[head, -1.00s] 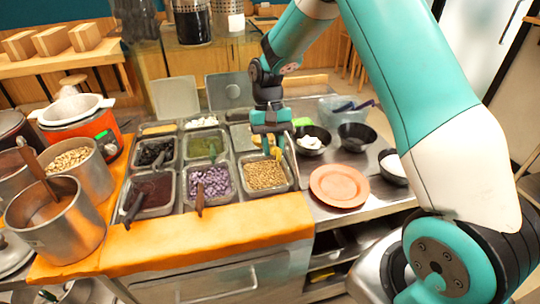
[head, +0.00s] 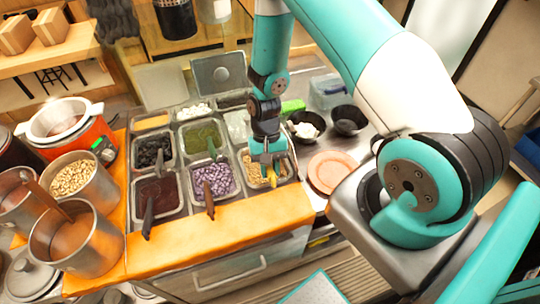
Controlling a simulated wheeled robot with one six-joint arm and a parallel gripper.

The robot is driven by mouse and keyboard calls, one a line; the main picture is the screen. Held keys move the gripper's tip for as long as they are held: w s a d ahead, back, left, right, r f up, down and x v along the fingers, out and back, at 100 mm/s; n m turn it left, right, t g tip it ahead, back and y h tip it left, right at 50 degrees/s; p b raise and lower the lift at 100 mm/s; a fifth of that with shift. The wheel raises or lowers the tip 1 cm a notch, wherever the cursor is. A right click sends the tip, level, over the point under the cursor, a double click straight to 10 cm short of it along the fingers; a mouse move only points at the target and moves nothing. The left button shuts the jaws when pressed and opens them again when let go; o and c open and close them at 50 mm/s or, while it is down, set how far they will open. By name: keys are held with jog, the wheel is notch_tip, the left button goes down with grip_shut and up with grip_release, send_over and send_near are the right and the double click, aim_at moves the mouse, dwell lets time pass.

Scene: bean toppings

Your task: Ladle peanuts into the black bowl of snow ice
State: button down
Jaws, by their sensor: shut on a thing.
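A tray of tan peanuts (head: 254,172) sits at the front right of the topping trays in the counter. My gripper (head: 268,157) is over this tray, pointing down, and is shut on a yellow ladle handle (head: 271,176). The ladle's scoop is hidden, so I cannot tell whether it holds peanuts. A black bowl (head: 298,138) with white snow ice (head: 306,130) stands on the steel counter behind and to the right of the gripper.
An empty-looking black bowl (head: 347,121) stands right of the snow ice bowl. A pinkish plate (head: 328,171) lies in front of them. Neighbouring trays hold purple pieces (head: 213,180) and dark red topping (head: 159,194). Steel pots (head: 82,238) crowd the left.

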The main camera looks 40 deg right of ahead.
jog(key=shift+s+f, duration=0.25)
jog(key=shift+s, duration=0.05)
jog(key=shift+g, duration=0.4)
jog(key=f+b, duration=0.4)
jog(key=f, duration=0.1)
jog(key=f+b, duration=0.2)
jog(key=shift+w+f, duration=0.2)
jog(key=shift+w, duration=0.05)
jog(key=w+f+b, duration=0.1)
jog(key=w+d+f+t+b, duration=0.1)
jog(key=shift+w+f+t, duration=0.15)
jog(key=shift+f+t, duration=0.15)
jog(key=shift+w+d+f+h+b, duration=0.15)
jog(key=shift+w+d+h+b, duration=0.1)
jog(key=shift+w+h+b, duration=0.1)
